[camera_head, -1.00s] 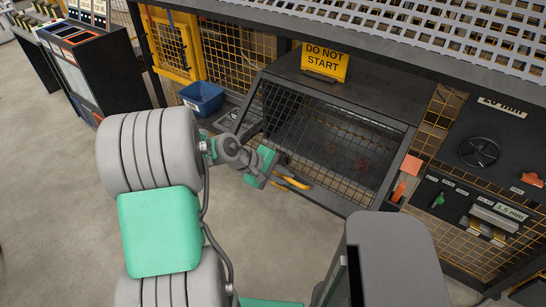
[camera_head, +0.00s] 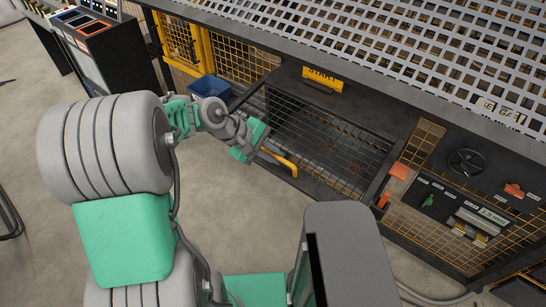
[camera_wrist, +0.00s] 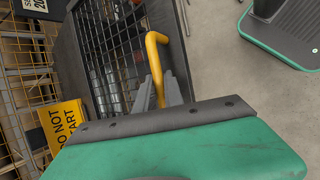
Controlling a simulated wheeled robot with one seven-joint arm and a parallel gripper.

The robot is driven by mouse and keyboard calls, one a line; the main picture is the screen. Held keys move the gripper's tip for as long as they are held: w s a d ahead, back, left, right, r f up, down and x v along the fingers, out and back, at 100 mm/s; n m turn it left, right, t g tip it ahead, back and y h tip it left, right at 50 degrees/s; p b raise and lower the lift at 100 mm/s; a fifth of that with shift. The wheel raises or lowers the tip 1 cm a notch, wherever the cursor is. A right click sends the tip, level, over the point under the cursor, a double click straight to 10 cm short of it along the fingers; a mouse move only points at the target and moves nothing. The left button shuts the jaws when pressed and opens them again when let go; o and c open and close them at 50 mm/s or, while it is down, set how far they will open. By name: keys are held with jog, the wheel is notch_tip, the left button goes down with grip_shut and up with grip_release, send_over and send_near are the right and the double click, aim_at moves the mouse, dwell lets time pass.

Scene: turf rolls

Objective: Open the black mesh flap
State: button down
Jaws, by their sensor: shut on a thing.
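The black mesh flap (camera_head: 325,135) fronts a dark guard box under the bench and also shows in the wrist view (camera_wrist: 118,60). Its yellow bar handle (camera_head: 282,163) is on the near edge, toward the left. My gripper (camera_head: 260,150) is shut on the handle, with the grey fingers either side of it in the wrist view (camera_wrist: 159,95). The handle's bent end sticks out beyond the fingers. The near edge looks slightly raised, but the exact opening is hard to tell.
A yellow sign (camera_head: 322,78) stands on the box top, partly hidden by the white perforated bench top (camera_head: 400,50). A blue bin (camera_head: 208,88) is left of the box. Floor in front is clear.

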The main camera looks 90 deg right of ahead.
dwell(0.3)
jog(key=c, duration=1.5)
grip_release()
jog(key=shift+o, duration=0.2)
jog(key=shift+w+r, duration=0.1)
jog(key=b+v, duration=0.1)
jog(key=v, duration=0.6)
jog(key=shift+w+r, duration=0.2)
jog(key=shift+r, duration=0.05)
jog(key=shift+a, duration=0.1)
